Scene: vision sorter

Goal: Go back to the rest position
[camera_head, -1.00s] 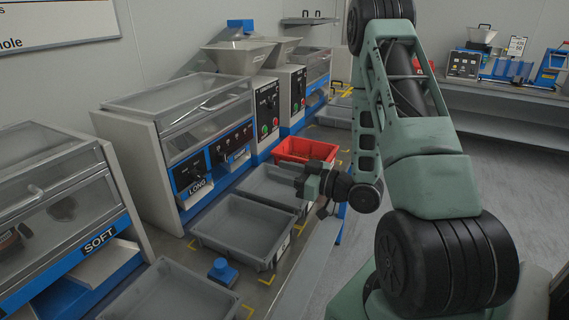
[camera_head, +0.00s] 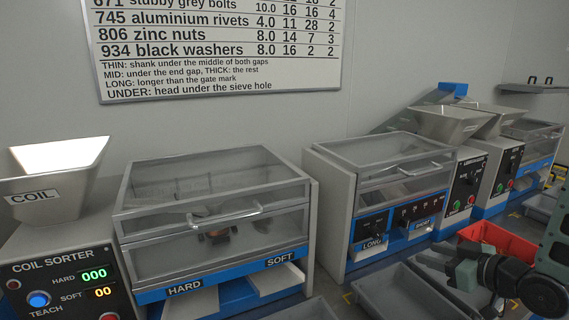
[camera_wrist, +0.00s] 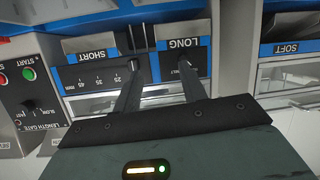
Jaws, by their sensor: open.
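My gripper (camera_wrist: 157,88) shows in the wrist view with its two dark fingers apart and nothing between them. It faces the front of the sorter with the LONG label (camera_wrist: 184,44) and the SHORT label (camera_wrist: 91,55). In the head view my gripper (camera_head: 462,268) is at the lower right, in front of the red tray (camera_head: 497,238) and above the grey trays. Its fingertips are too small to make out there. My arm is mostly cut off by the right edge.
The LONG and SHORT sorter (camera_head: 330,190) stands behind the grey tray (camera_head: 385,292). The HARD and SOFT sorter (camera_head: 128,215) and the coil sorter (camera_head: 60,250) with 000 and 00 displays stand left. A wall chart (camera_head: 220,84) hangs above. Hoppers (camera_head: 450,125) stand further back.

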